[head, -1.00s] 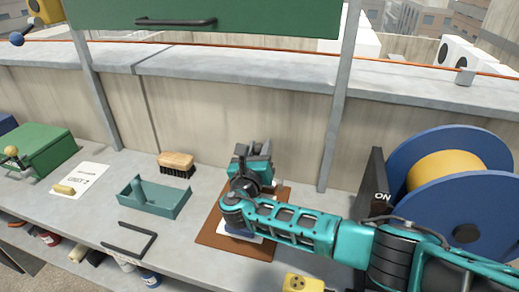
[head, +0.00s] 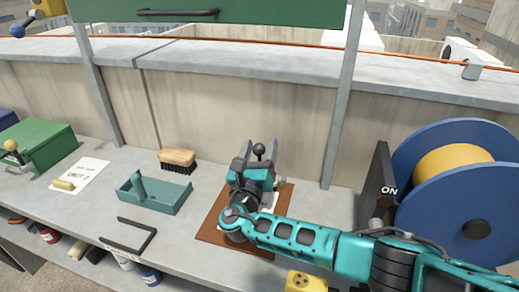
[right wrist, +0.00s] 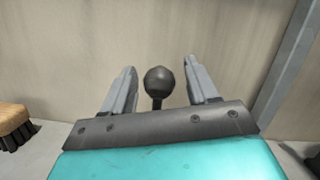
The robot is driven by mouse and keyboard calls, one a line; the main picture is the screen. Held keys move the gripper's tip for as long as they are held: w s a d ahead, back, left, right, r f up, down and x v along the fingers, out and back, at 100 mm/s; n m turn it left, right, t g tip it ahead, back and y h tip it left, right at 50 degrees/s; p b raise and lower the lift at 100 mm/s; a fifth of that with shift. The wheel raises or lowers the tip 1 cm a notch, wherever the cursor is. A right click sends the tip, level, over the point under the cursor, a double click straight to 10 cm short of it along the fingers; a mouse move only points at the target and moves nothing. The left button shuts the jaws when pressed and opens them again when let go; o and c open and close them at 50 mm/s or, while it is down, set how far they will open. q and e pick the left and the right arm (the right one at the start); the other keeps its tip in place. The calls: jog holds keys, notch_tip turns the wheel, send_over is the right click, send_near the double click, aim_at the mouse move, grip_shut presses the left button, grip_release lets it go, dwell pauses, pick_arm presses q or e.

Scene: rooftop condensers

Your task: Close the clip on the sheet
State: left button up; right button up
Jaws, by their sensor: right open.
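A brown clipboard (head: 213,235) lies on the grey bench, mostly covered by my right arm. Only slivers of the white sheet (head: 276,200) on it show beside my gripper. The clip's black ball knob (head: 259,148) stands up on a stem; the rest of the clip is hidden behind my gripper. My right gripper (head: 260,150) is open, one finger on each side of the knob. In the right wrist view the knob (right wrist: 160,81) is between the fingers (right wrist: 160,88), with a gap on both sides. My left gripper is not in view.
A scrubbing brush (head: 177,160) and a teal tray (head: 155,199) lie left of the board, with a black handle (head: 128,238) in front. A blue cable reel (head: 482,190) and a dark "ON" panel (head: 377,190) stand right. A yellow block (head: 304,281) sits at the front edge.

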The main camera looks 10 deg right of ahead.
jog(key=v, duration=1.3)
jog(key=shift+p, duration=0.35)
